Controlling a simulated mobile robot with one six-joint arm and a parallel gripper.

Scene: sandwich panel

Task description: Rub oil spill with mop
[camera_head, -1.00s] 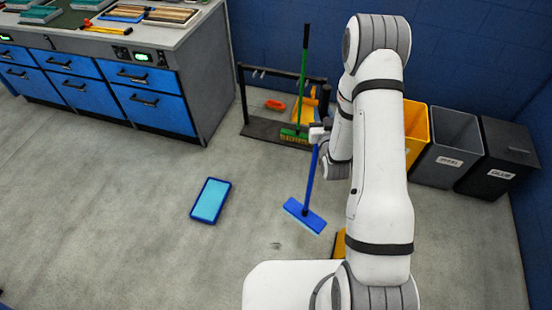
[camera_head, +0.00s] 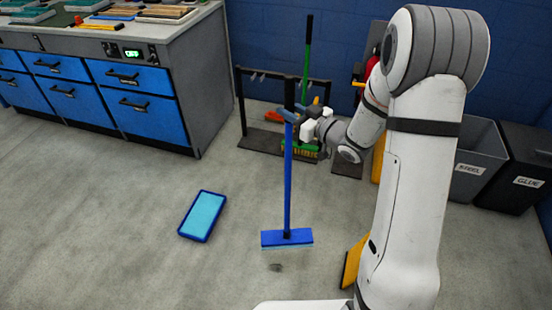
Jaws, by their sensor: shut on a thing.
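My gripper (camera_head: 299,124) is shut on the blue handle of the mop (camera_head: 288,190), near its upper end. The mop stands nearly upright, with its flat blue head (camera_head: 287,238) at the bottom. A small dark spot, which looks like the oil spill (camera_head: 275,267), is on the grey floor just in front of the mop head. The head does not cover the spot. I cannot tell whether the head touches the floor or hangs just above it.
A blue tray with a light blue inside (camera_head: 203,216) lies on the floor to the left. A rack (camera_head: 262,140) with a green broom (camera_head: 307,60) stands behind the mop. A workbench (camera_head: 150,110) is at upper left, bins (camera_head: 512,170) at right. A yellow object (camera_head: 353,262) stands beside my arm.

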